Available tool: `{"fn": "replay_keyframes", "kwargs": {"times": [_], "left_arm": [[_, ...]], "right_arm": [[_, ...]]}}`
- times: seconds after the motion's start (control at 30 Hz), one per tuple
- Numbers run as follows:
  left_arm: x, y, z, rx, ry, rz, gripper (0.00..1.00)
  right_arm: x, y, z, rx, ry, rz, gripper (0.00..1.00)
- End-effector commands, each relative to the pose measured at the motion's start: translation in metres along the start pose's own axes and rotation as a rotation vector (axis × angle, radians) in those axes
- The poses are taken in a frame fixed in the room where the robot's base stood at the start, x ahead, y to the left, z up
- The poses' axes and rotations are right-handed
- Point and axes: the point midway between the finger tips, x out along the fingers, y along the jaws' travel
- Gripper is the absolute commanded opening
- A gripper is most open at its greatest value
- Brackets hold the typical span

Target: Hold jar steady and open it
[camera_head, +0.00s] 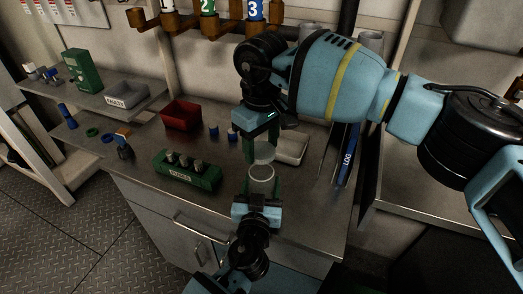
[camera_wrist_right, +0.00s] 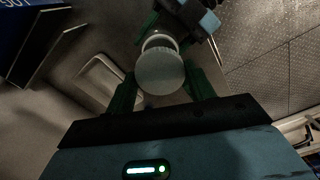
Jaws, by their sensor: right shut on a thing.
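My right gripper (camera_head: 263,150) comes down from above and is shut on a pale round lid (camera_head: 264,154). In the right wrist view the lid (camera_wrist_right: 160,72) sits between the green fingers. The pale jar (camera_head: 261,180) is upright just below the lid, and its rim shows, so the lid appears slightly apart from it. My left gripper (camera_head: 261,187) reaches up from the front with its fingers on both sides of the jar and appears shut on it. The right wrist view shows part of the jar (camera_wrist_right: 159,42) behind the lid.
A green rack (camera_head: 188,176) with several small jars stands on the metal bench to the left. A red bin (camera_head: 181,115), a pale tray (camera_head: 292,148) and blue-capped items (camera_head: 232,134) are behind. A blue log binder (camera_head: 346,158) stands at the right.

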Motion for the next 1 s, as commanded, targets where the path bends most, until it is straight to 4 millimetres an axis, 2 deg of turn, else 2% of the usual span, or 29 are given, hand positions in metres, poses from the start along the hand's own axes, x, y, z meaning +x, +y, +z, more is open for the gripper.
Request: {"fn": "replay_keyframes", "kwargs": {"times": [0.13,0.33,0.37,0.53,0.87,1.0], "left_arm": [[0.0,0.0,0.0,0.0,-0.001,0.0,0.0],[0.0,0.0,0.0,0.0,0.0,0.0,0.0],[0.0,0.0,0.0,0.0,0.0,0.0,0.6],[0.0,0.0,0.0,0.0,0.0,0.0,0.82],[-0.002,0.0,0.001,0.0,-0.001,0.0,0.84],[-0.011,0.0,0.002,-0.002,-0.001,0.0,0.84]], "right_arm": [[-0.014,0.0,0.0,0.0,0.0,0.001,0.26],[-0.015,0.0,0.0,-0.001,-0.001,0.0,0.26],[-0.015,0.0,0.0,-0.001,-0.001,0.0,0.26],[-0.015,0.0,0.0,0.0,-0.001,0.0,0.26],[-0.014,0.0,0.0,0.0,-0.001,0.0,0.26],[-0.011,0.0,0.0,0.0,-0.003,-0.002,0.26]]}}
